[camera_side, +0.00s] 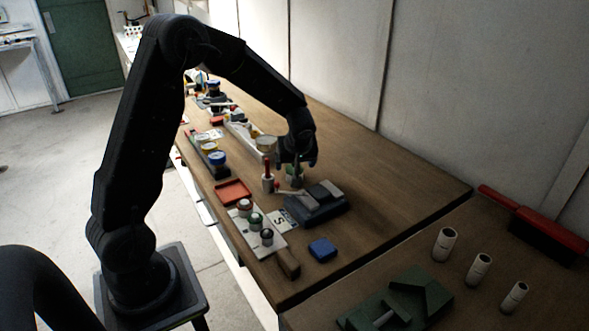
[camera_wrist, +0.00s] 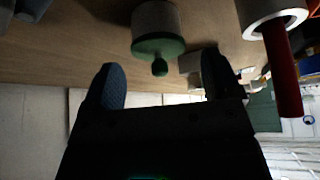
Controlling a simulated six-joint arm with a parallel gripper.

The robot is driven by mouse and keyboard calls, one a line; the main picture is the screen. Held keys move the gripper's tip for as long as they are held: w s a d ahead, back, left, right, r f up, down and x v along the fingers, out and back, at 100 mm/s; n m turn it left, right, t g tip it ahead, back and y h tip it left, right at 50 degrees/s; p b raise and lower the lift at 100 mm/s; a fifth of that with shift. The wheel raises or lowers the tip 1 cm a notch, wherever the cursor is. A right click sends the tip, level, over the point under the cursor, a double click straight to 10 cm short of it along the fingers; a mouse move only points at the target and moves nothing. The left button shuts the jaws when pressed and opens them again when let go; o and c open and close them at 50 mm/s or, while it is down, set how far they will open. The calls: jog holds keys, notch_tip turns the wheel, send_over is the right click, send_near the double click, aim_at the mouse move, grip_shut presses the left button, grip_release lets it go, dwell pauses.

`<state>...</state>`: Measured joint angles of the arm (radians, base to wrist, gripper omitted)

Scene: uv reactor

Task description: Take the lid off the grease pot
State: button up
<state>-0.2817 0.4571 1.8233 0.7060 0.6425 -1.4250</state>
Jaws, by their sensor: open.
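A pale round pot (camera_wrist: 157,17) with a green lid (camera_wrist: 158,46) and a small green knob shows in the wrist view, just ahead of my fingers. I take it to be the grease pot. The lid is on the pot. My gripper (camera_wrist: 162,78) is open and empty, with one finger on each side of the knob's line and a gap to the lid. In the side view my gripper (camera_side: 299,161) points down close over the green-topped pot (camera_side: 295,180), partly hiding it.
A red-handled tool in a white holder (camera_side: 268,184) stands close left of the pot. A dark blue block-like fixture (camera_side: 318,208) lies in front. A board with several small pots (camera_side: 255,221), a red tray (camera_side: 233,191) and a blue block (camera_side: 322,250) are nearer.

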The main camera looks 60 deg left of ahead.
jog(key=shift+a+f, duration=0.15)
jog(key=shift+f, duration=0.15)
jog(key=shift+w, duration=0.1)
jog(key=c, duration=1)
jog(key=shift+r, duration=0.2)
